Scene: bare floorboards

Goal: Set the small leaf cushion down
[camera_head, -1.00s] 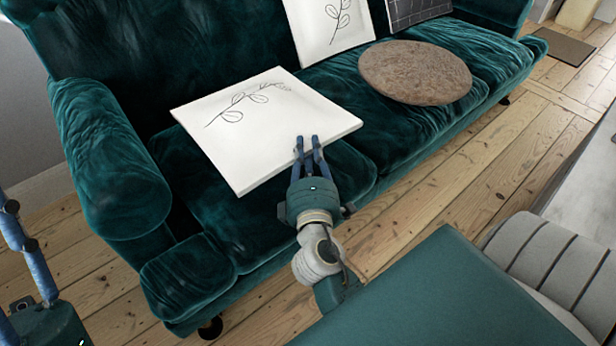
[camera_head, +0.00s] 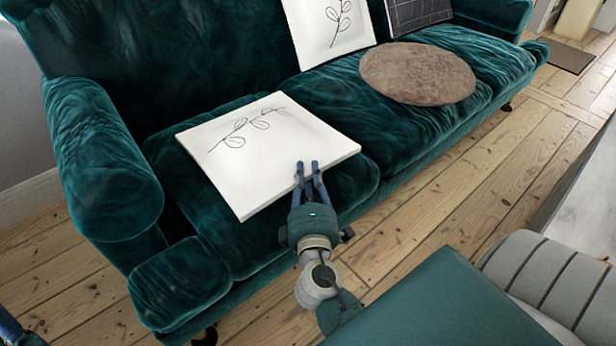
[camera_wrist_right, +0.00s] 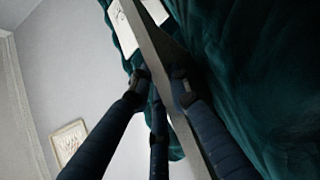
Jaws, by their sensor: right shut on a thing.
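The small leaf cushion (camera_head: 225,165) is a flat white square with a black leaf sprig drawn on it. It lies nearly level over the left seat of the green velvet sofa (camera_head: 105,180); I cannot tell whether its underside touches the seat. My right gripper (camera_head: 307,166) is shut on its near edge. In the right wrist view the cushion (camera_wrist_right: 165,60) shows edge-on as a grey slab between the fingers (camera_wrist_right: 160,78). Only a blue bit of my left gripper (camera_head: 10,328) shows at the lower left corner of the head view.
Another white leaf cushion (camera_head: 325,50) and a dark grid-lined cushion (camera_head: 414,12) lean on the sofa back. A round brown cushion (camera_head: 418,75) lies on the seat to the right. The sofa's left armrest (camera_head: 100,165) is beside the held cushion. Bare floorboards (camera_head: 470,205) run in front.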

